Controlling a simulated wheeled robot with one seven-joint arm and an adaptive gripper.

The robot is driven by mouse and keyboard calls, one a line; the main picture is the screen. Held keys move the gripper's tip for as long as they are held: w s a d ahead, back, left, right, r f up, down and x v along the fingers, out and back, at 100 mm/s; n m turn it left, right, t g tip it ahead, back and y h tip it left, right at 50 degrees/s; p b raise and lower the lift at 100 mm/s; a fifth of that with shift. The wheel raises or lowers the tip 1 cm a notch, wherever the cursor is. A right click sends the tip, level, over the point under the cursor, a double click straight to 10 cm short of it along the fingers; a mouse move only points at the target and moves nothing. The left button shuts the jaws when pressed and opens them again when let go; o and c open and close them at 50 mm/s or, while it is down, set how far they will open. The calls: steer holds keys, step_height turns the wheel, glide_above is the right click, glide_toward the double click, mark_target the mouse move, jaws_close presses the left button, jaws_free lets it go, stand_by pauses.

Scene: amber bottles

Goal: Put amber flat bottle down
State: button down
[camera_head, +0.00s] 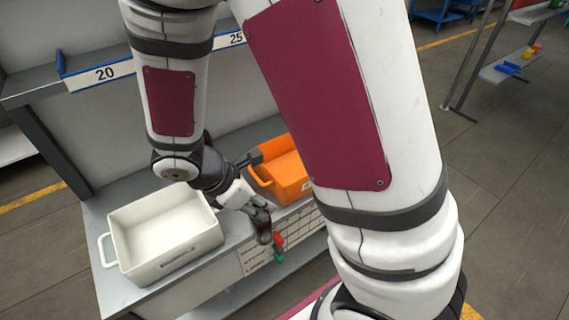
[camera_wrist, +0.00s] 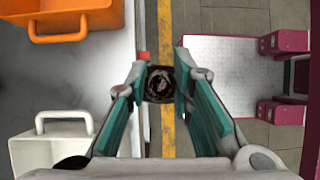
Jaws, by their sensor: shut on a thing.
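The amber flat bottle shows as a dark brown shape (camera_head: 264,232) below my gripper (camera_head: 259,212) in the head view. In the wrist view the dark bottle (camera_wrist: 158,85) sits between the two fingertips of my gripper (camera_wrist: 160,82), seen end-on. My gripper is shut on it. The bottle appears just off the front edge of the grey shelf (camera_wrist: 122,60), over the floor with its yellow line. I cannot tell its height from this view. Much of the bottle is hidden by the fingers.
A white bin (camera_head: 204,243) stands on the shelf to the left and an orange bin (camera_head: 290,187) to the right, with bare shelf between them. An upper shelf board (camera_head: 40,92) is at the back left.

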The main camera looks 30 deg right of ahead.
steer(key=shift+s+f+n+t, duration=0.1)
steer(key=shift+s+n+t, duration=0.1)
steer(key=shift+n+t, duration=0.15)
steer(key=shift+w+a, duration=0.1)
steer(key=shift+w, duration=0.05)
steer(key=w+f, duration=0.2)
steer(key=w, duration=0.5)
steer(key=w+a+f+p, duration=0.1)
steer(key=w+f, duration=0.2)
steer(key=w, duration=0.5)
steer(key=shift+w+a, duration=0.2)
steer(key=shift+a, duration=0.05)
steer(key=shift+f, duration=0.1)
steer(key=c, duration=1.8)
jaws_free()
steer(key=shift+f, duration=0.1)
steer(key=o, duration=0.4)
